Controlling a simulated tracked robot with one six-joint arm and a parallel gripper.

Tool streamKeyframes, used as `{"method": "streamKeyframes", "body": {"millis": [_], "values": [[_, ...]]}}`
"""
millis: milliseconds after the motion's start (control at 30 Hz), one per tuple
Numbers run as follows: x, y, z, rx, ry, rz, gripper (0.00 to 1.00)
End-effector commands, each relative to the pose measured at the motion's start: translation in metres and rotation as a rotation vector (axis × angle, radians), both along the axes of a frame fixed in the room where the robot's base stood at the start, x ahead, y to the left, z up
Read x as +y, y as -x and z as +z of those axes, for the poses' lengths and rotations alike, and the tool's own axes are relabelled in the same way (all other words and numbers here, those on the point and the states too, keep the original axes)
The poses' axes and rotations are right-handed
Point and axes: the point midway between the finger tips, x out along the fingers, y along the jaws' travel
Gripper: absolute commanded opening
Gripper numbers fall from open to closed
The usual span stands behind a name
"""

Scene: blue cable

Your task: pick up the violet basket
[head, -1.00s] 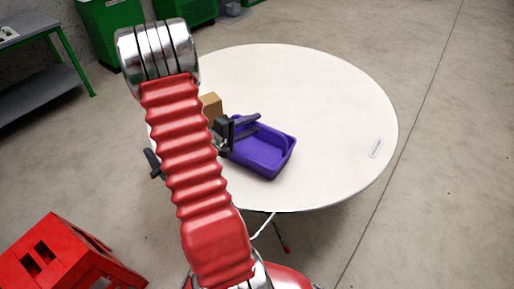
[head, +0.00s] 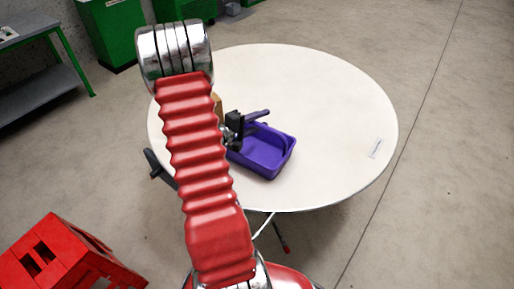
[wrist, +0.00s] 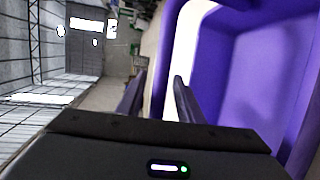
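The violet basket (head: 262,158) stands upright on the round white table, near its front edge in the head view. It fills the right side of the wrist view (wrist: 245,70), very close. My gripper (head: 254,121) is at the basket's far left rim in the head view. In the wrist view my gripper (wrist: 156,85) has its two dark fingers apart, with a strip of the basket's violet edge showing between them. I cannot tell whether either finger touches it. My red arm hides the gripper's base.
The round white table (head: 325,100) is mostly clear. A brown box (head: 218,105) beyond the basket is largely hidden by my arm. A small white label (head: 376,148) lies at the right. A red crate (head: 68,262) is on the floor at the left.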

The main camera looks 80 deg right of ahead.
Motion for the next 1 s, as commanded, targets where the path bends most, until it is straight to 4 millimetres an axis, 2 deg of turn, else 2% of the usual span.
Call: {"method": "streamKeyframes", "body": {"millis": [33, 467, 1000], "values": [[0.0001, -0.0001, 0.0000, 0.000, 0.000, 0.000, 0.29], [0.0003, -0.0003, -0.0004, 0.000, -0.001, 0.001, 0.00], [0.0007, -0.0003, -0.0019, 0.000, -0.005, 0.001, 0.00]]}}
